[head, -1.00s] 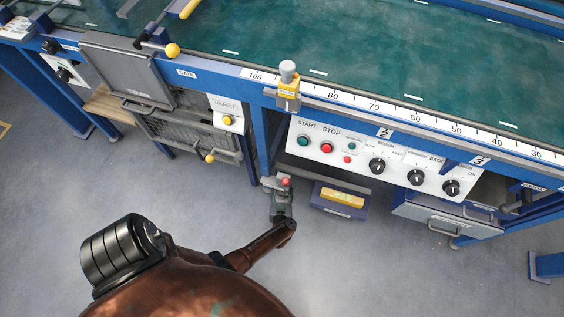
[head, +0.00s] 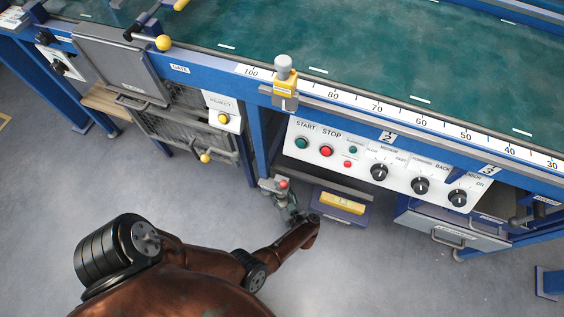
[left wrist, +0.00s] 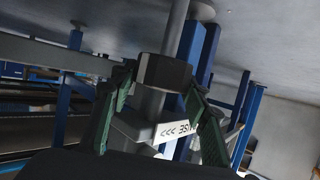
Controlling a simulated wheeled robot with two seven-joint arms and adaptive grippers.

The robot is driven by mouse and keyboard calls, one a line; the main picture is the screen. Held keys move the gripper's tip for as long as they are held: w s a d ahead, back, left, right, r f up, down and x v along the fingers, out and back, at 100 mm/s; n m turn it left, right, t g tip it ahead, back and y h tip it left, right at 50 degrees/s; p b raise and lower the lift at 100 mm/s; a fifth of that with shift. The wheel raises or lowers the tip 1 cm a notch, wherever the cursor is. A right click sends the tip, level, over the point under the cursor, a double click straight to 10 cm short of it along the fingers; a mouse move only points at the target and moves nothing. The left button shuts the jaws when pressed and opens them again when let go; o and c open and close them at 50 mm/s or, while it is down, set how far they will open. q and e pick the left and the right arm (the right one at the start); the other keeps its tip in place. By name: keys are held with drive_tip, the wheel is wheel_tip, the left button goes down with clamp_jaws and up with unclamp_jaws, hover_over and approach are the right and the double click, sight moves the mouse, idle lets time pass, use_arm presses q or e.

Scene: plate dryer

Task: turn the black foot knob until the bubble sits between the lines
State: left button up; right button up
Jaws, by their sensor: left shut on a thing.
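The black foot knob (left wrist: 165,72) is a faceted block around a grey upright rod in the left wrist view. My left gripper (left wrist: 161,80) is shut on it, with one green-padded finger on each side. A white label (left wrist: 173,130) with arrows and upside-down lettering lies just beyond the knob. In the head view my left gripper (head: 287,205) is low at the machine's leg, beside a small red-topped part (head: 283,184); the knob is hidden there. I cannot make out a bubble or its lines in either view. My right gripper is not in view.
The blue machine frame with a white control panel (head: 380,170) stands above and to the right. A blue box with a yellow top (head: 341,203) sits on the floor close to my left gripper's right. Grey floor (head: 400,275) is open in front.

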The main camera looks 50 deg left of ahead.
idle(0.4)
use_arm(q)
drive_tip(key=o, duration=1.2)
drive_tip(key=s+d, duration=0.1)
drive_tip(key=d, duration=0.3)
drive_tip(key=s+d, duration=0.1)
drive_tip(key=d, duration=0.3)
drive_tip(key=s+d, duration=0.1)
drive_tip(key=d, duration=0.3)
drive_tip(key=shift+s+d+r, duration=0.1)
drive_tip(key=shift+d+r, duration=0.1)
drive_tip(key=shift+d, duration=0.2)
drive_tip(key=shift+a, duration=0.1)
